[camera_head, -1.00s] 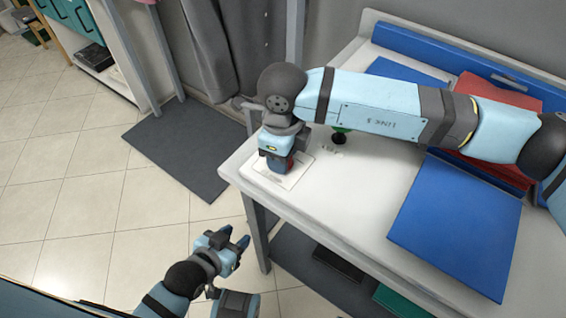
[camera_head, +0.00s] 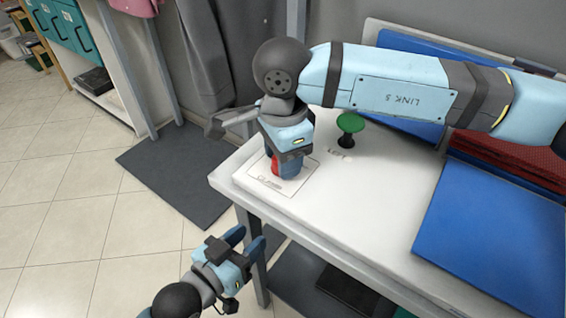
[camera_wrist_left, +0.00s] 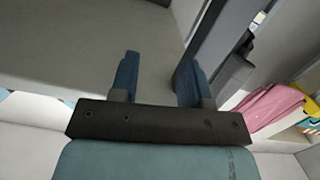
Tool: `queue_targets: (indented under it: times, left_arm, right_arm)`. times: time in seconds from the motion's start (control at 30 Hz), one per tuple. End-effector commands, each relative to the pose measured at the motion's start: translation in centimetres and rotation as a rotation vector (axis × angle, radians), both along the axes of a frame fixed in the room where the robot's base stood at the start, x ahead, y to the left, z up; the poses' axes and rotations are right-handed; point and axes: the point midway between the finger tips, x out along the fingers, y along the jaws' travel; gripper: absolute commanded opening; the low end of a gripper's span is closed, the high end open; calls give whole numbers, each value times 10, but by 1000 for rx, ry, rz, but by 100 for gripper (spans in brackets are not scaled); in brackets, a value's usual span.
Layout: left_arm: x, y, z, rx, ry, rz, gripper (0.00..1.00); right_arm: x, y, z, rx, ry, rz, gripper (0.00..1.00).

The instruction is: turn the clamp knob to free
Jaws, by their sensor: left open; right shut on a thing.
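The clamp knob (camera_head: 275,165) is a red knob on a white plate (camera_head: 260,183) with lettering, at the near left corner of the white table. My right gripper (camera_head: 287,168) points down over the plate and is shut on the red knob, hiding most of it. The knob's pointer and turn angle cannot be made out. My left gripper (camera_head: 250,240) is open and empty, low in front of the table and apart from it. Its two blue fingers (camera_wrist_left: 155,80) show spread in the left wrist view with nothing between them.
A green-topped knob on a black stem (camera_head: 350,126) stands on the table (camera_head: 345,215) behind some lettering. Blue panels (camera_head: 480,235) and a red textured piece (camera_head: 510,155) lie to the right. A grey mat (camera_head: 180,175) lies on the tiled floor.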

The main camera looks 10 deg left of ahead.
Motion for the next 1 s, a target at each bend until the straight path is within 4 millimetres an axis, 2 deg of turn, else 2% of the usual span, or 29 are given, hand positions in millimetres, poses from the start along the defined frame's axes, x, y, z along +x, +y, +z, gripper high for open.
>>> queue_targets:
  times: [0.3,0.8,0.83,0.9,0.93,1.0]
  left_arm:
    - [3,-8,17,-51,-81,-15,43]
    - [3,-9,20,-58,-91,-18,43]
    - [3,-9,20,-58,-91,-18,43]
    - [3,-9,20,-58,-91,-18,43]
    - [3,-9,20,-58,-91,-18,43]
    - [3,-9,20,-58,-91,-18,43]
  right_arm:
    - [0,0,0,1,0,102,20]
    - [0,0,0,0,0,120,20]
    - [0,0,0,0,0,120,48]
    - [0,0,0,0,0,119,64]
    - [0,0,0,0,0,119,68]
    - [0,0,0,0,0,119,68]
